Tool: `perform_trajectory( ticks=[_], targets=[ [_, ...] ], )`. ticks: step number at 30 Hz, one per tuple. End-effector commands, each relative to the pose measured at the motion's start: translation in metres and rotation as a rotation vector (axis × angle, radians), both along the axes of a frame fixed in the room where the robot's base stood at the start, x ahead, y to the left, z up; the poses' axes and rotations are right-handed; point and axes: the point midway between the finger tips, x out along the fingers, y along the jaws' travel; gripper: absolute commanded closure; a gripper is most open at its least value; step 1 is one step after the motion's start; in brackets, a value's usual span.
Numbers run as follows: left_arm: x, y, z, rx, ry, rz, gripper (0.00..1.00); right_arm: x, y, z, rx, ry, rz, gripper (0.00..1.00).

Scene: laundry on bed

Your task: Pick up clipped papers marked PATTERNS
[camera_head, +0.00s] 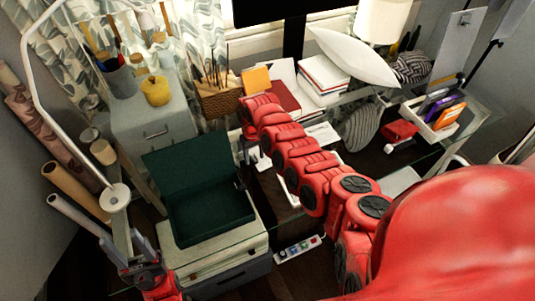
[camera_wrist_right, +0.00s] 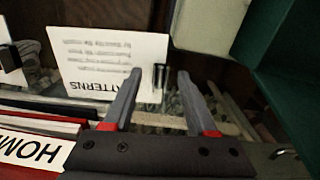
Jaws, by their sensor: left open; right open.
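The clipped papers marked PATTERNS (camera_wrist_right: 108,60) show in the right wrist view as a white sheet with upside-down print and a black clip (camera_wrist_right: 160,76) at its right edge. My right gripper (camera_wrist_right: 160,88) is open, its fingers pointing toward the sheet. The left finger overlaps the sheet in the picture and the clip appears between the fingers; I see no grip on it. In the head view my right arm reaches across the desk and largely hides this spot. My left gripper (camera_head: 136,264) is open and empty at the lower left.
An open dark green box (camera_head: 205,215) stands left of my right arm; its edge shows in the wrist view (camera_wrist_right: 285,70). A red item labelled HOME (camera_wrist_right: 35,150) lies close by. The glass desk also holds a pencil basket (camera_head: 220,100), books (camera_head: 322,75) and a white tray (camera_head: 433,118).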

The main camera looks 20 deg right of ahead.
Motion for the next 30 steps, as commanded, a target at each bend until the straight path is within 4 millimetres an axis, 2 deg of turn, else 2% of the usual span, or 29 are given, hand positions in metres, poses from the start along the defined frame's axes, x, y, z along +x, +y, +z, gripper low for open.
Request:
perform_trajectory(
  ticks=[2, 11, 24, 30],
  targets=[
    [-0.0001, 0.0000, 0.0000, 0.000, 0.000, 0.000, 0.50, -0.0001, 0.0001, -0.0001, 0.000, 0.000, 0.000, 0.44],
    [-0.0001, 0.0000, 0.0000, 0.000, 0.000, 0.000, 0.50, -0.0002, 0.0002, -0.0002, 0.000, 0.001, 0.000, 0.98],
    [0.0000, 0.0000, 0.0000, 0.000, 0.000, 0.000, 0.50, -0.0002, 0.0002, 0.0001, 0.000, 0.001, 0.000, 1.00],
    [0.0000, 0.0000, -0.0011, 0.000, 0.000, 0.000, 0.50, 0.0006, 0.0008, 0.0062, 0.001, -0.002, 0.002, 1.00]
  ],
)
